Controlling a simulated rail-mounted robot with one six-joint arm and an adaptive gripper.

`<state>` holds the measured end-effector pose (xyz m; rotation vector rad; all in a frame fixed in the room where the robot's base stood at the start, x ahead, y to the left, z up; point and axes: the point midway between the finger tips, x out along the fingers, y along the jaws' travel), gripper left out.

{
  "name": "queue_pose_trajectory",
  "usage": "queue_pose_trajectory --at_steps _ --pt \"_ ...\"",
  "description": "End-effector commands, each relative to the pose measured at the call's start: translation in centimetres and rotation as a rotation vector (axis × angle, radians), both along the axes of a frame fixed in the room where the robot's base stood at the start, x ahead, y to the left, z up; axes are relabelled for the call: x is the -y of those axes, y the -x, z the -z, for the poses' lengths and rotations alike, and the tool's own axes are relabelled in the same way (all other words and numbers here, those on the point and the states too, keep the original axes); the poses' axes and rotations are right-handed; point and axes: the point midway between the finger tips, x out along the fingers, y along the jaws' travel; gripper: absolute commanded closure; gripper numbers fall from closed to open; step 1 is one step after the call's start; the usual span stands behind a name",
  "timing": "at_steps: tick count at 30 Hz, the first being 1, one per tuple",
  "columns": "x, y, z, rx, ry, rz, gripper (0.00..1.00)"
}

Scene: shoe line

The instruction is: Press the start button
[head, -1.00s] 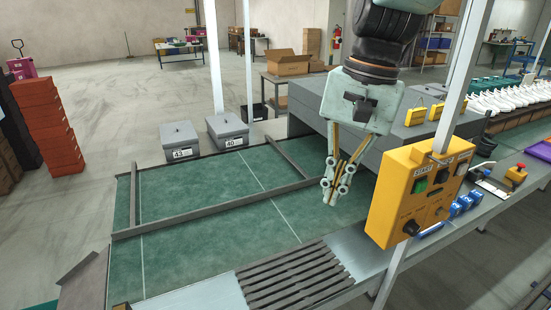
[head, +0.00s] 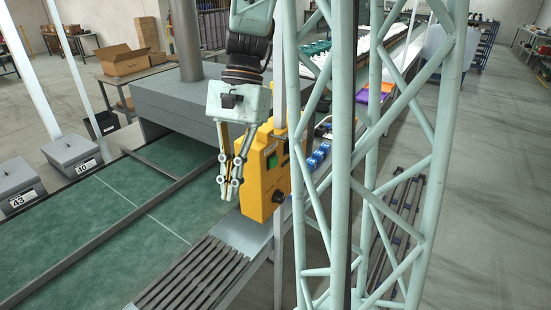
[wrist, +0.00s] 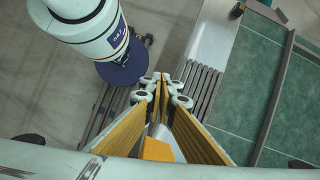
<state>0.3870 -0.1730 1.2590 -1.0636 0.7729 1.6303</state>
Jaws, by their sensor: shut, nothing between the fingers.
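The yellow control box (head: 262,182) hangs on a pale post above the line's edge. Its START label (head: 270,149) is near the top, with a green button (head: 272,161) just below it. The post and lattice hide part of its right side. My gripper (head: 229,190) points down at the left of the box, with its fingers together and empty. I cannot tell whether it touches the box. In the wrist view the fingertips (wrist: 160,82) meet in the middle. A yellow patch (wrist: 157,149), probably the box, shows between the fingers; no button is visible there.
A green conveyor belt (head: 122,238) with dark guide rails lies left of the box. Grey slats (head: 195,275) are below it. A large grey housing (head: 180,105) stands behind my gripper. Blue items (head: 318,156) lie to the right. Two grey bins stand at the left.

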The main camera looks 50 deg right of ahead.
Motion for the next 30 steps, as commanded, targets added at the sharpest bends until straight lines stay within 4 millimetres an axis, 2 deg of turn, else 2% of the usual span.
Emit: queue_pose_trajectory --at_steps 30 --pt "7.1 4.4 0.7 -0.229 -0.318 0.426 1.0"
